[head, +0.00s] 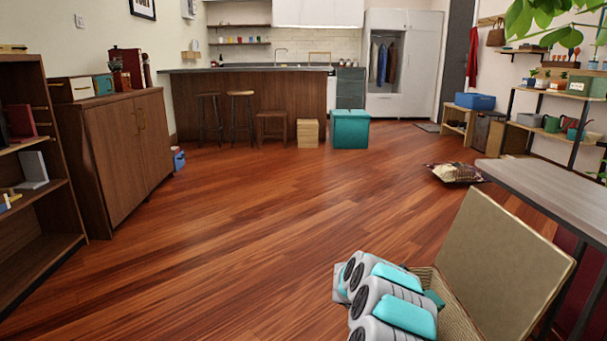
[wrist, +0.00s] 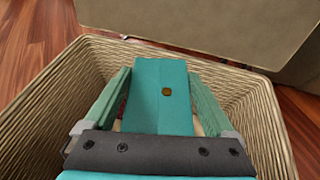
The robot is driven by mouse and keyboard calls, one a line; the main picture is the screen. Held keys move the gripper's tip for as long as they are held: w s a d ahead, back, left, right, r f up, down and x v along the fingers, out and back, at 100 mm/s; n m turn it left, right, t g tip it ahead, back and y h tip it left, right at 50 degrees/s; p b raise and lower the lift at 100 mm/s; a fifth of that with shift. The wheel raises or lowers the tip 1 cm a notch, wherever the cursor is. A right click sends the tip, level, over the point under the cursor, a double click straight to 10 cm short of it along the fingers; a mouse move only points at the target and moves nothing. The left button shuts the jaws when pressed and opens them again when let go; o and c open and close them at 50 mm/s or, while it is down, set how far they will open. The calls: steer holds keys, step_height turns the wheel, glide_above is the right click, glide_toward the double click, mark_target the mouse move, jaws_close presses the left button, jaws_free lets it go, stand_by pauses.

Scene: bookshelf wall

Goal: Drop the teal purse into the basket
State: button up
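The woven tan basket (wrist: 262,110) fills the wrist view, and its beige lid (wrist: 215,25) stands open at the far side. In the head view the basket (head: 458,312) is mostly hidden behind my arm at the lower right, with the lid (head: 510,262) tilted up. The teal purse (wrist: 160,85), with a small brass button, is inside the basket's walls, between my fingers. My gripper (wrist: 158,72) points down into the basket. Its fingers stand apart, with a narrow gap on each side of the purse. Whether the purse rests on the bottom is hidden.
A grey-topped table (head: 545,185) stands right beside the basket. A patterned cushion (head: 457,172) lies on the floor beyond. A wooden cabinet (head: 115,160) and a bookshelf (head: 30,200) line the left. The wooden floor in the middle is clear. A teal bin (head: 350,130) stands by the counter.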

steer(key=shift+o, duration=0.7)
steer(key=v, duration=0.8)
steer(key=shift+w, duration=0.1)
